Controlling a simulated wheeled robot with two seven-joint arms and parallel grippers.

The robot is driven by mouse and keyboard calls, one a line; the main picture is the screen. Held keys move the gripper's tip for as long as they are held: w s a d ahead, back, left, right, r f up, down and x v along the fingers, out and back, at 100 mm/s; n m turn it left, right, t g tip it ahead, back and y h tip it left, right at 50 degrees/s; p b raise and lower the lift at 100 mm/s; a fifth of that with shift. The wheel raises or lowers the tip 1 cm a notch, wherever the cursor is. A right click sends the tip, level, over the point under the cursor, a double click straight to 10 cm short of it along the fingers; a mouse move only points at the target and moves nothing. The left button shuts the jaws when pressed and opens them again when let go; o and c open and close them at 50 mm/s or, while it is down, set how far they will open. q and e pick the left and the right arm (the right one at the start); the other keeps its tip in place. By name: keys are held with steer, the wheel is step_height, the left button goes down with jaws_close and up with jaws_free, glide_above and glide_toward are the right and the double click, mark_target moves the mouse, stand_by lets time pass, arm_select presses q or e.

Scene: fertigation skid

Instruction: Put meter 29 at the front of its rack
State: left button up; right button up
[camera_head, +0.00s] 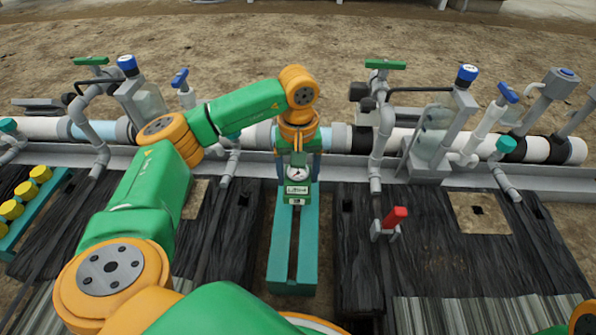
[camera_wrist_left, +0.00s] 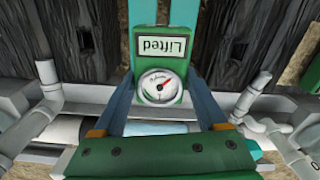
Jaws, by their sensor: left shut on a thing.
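The meter (camera_head: 297,186) is a small green block with a round white dial and a white label. It is at the far end of the teal slotted rack (camera_head: 281,245), near the pipe. My left gripper (camera_head: 298,168) is shut on it from the pipe side. In the left wrist view the meter (camera_wrist_left: 174,47) sits between the two blue-grey fingers, and its label reads "Lifted" upside down. The number 29 is not clearly readable. Whether the meter's base touches the rack is hidden. The near part of the rack is empty. My right gripper is out of view.
A long pipe (camera_head: 340,138) with valves and risers runs behind the rack. A red-handled valve (camera_head: 395,217) stands to the right. A teal tray with yellow caps (camera_head: 12,210) is at the far left. Dark boards (camera_head: 228,235) flank the rack.

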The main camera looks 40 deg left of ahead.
arm_select(q)
steer(key=shift+f, duration=0.2)
stand_by(0.4)
steer(key=shift+f+b, duration=1.15)
steer(key=shift+f, duration=0.75)
steer(key=o, duration=1.4)
step_height(320, 180, up, 8)
steer(key=p, duration=0.7)
steer(key=shift+f, duration=0.1)
steer(key=shift+r+p, duration=0.3)
steer(key=shift+p, duration=0.15)
steer(key=shift+f, duration=0.15)
steer(key=shift+d, duration=0.1)
